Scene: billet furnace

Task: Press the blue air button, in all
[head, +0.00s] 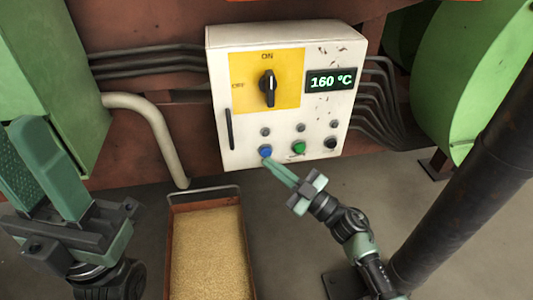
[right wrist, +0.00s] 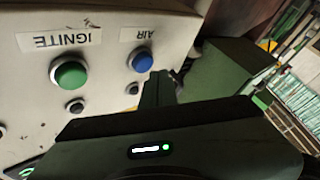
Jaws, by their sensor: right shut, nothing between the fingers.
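The blue air button (head: 265,151) is at the lower left of the white control box. It also shows in the right wrist view (right wrist: 141,61), beside an AIR label. My right gripper (head: 269,163) is shut and empty, its fingertips just below the blue button in the head view. In the right wrist view the fingertips (right wrist: 158,84) are close beside the button; I cannot tell whether they touch it. My left gripper (head: 50,155) is at the left edge, its fingers apart, away from the box.
The control box (head: 220,80) has a green ignite button (head: 298,147), a black button (head: 330,143), a black knob (head: 268,87) pointing to ON and a display (head: 331,80) reading 160 °C. A tray (head: 170,235) of grainy material stands below. A dark pipe (head: 470,160) rises at right.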

